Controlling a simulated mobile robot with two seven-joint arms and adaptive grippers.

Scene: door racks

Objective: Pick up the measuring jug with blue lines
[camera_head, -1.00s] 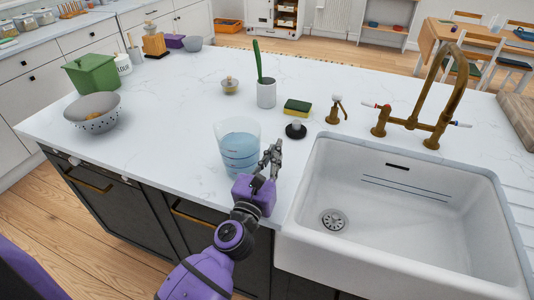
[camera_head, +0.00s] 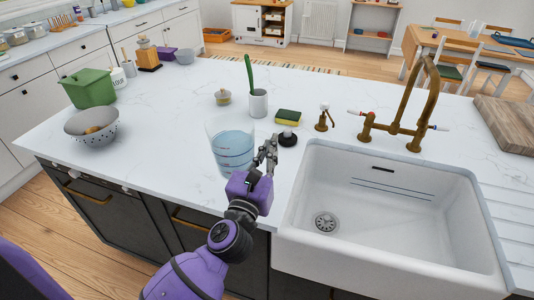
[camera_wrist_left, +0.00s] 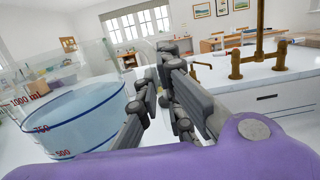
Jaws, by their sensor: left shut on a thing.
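The clear measuring jug (camera_head: 231,150) with blue lines holds bluish liquid, near the counter's front edge left of the sink. The left wrist view shows its wall (camera_wrist_left: 75,118) close up, with blue lines and red numbers. My left gripper (camera_head: 269,150) is at the jug's right side, shut on the jug. In the left wrist view its grey fingers (camera_wrist_left: 165,80) are close together just right of the jug. The exact place of contact is hidden, and I cannot tell whether the base touches the counter. My right gripper is not in view.
The white sink (camera_head: 385,215) and brass tap (camera_head: 405,125) are to the right. A colander (camera_head: 91,126) stands left; counter between is clear.

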